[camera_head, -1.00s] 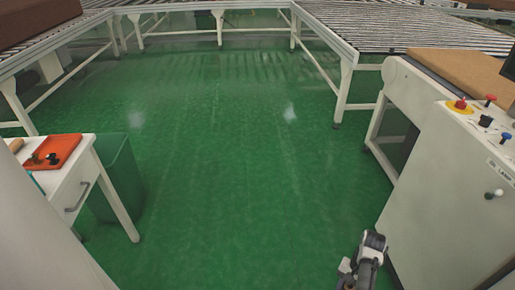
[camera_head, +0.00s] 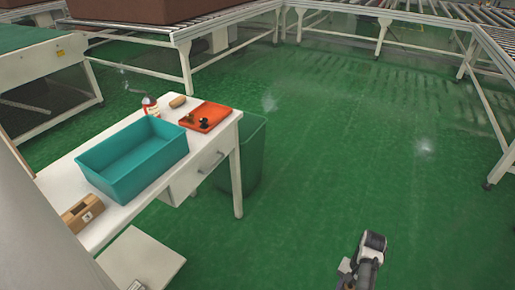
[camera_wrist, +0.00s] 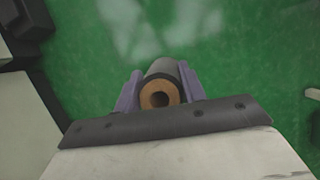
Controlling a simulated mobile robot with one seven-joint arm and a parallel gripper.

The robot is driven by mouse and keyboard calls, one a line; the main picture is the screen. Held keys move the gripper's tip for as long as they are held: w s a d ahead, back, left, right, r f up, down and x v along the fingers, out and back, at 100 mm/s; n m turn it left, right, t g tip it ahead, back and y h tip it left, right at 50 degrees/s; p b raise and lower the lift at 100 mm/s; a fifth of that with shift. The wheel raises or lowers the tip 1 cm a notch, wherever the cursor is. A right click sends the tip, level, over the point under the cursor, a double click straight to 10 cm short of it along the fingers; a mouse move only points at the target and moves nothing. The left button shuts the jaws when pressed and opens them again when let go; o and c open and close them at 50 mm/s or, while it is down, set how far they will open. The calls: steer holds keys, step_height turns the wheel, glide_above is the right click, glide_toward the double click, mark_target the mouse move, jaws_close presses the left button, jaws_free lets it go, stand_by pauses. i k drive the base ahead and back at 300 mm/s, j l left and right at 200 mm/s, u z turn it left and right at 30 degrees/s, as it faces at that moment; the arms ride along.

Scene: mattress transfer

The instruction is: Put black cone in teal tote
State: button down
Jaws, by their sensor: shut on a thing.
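The teal tote (camera_head: 134,160) stands on the white table at the left in the head view. It is open at the top, and the inside that shows is empty. In the wrist view my gripper (camera_wrist: 159,92) is shut on the black cone (camera_wrist: 166,70), whose brown hollow end faces the camera. A finger lies on each side of it, above green floor. In the head view part of my arm shows at the bottom, well to the right of the tote; the cone cannot be made out there.
The white table (camera_head: 108,215) also holds an orange tray (camera_head: 211,114) with small dark items, a red-and-white bottle (camera_head: 150,106), a tan roll (camera_head: 178,101) and a cardboard box (camera_head: 82,213). A green bin (camera_head: 254,150) stands beside it. Roller conveyors line the back. The middle floor is clear.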

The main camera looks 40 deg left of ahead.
mark_target(120, 175)
steer(key=u, duration=0.35)
steer(key=l+u, duration=0.15)
steer(key=u, duration=0.2)
steer(key=l+u, duration=0.1)
steer(key=u, duration=0.3)
